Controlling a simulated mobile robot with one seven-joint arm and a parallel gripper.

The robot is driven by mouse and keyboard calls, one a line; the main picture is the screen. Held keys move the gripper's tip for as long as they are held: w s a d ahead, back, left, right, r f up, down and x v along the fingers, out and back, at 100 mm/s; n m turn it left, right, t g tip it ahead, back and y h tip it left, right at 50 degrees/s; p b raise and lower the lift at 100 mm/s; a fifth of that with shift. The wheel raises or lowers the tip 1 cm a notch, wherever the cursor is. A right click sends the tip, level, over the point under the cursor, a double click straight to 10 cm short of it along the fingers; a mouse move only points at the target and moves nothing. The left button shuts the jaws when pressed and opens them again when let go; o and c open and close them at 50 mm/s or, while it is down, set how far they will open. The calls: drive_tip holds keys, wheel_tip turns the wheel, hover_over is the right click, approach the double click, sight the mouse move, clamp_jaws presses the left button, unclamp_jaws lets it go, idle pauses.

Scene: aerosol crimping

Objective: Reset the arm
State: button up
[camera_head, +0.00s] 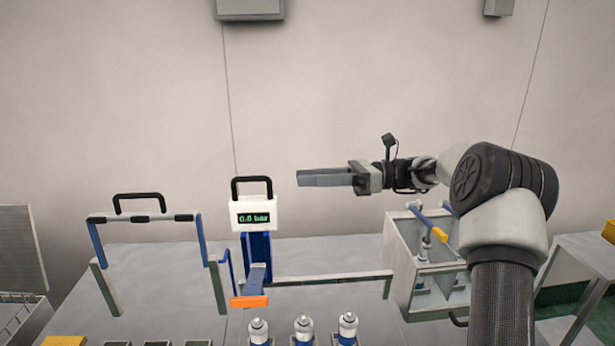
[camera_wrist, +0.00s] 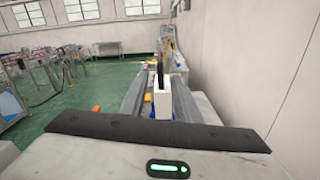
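My gripper (camera_head: 299,178) is held out to the left in the head view, high above the bench and to the right of the white gauge unit. The wrist view shows its two grey fingers spread apart, with a clear gap (camera_wrist: 159,86) and nothing held. The fingers look level. Part of what looks like this white unit (camera_wrist: 161,103) shows beyond the gap between the fingers.
Several blue-and-silver cans (camera_head: 303,328) stand at the front of the bench (camera_head: 165,280). A handled frame (camera_head: 145,219) stands at left. A clear-walled box (camera_head: 400,262) with a blue-and-yellow lever stands at right, near my arm. The air around my gripper is free.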

drive_tip(key=s+a+n+h, duration=0.2)
drive_tip(key=s+n+h, duration=0.25)
drive_tip(key=s, duration=0.35)
drive_tip(key=s+a+n+h, duration=0.3)
drive_tip(key=s+n+h, duration=0.15)
drive_tip(key=s, duration=0.35)
drive_tip(key=s+d+f+n+t+h, duration=0.1)
drive_tip(key=s+d+n+h, duration=0.3)
drive_tip(key=s, duration=0.5)
drive_tip(key=s+d+f+n+t+h, duration=0.1)
drive_tip(key=s+d+n+t+h, duration=0.3)
drive_tip(key=s+d+n, duration=0.3)
drive_tip(key=shift+s+d+f+t+h, duration=0.25)
drive_tip(key=shift+s+d+h, duration=0.35)
drive_tip(key=shift+s, duration=0.4)
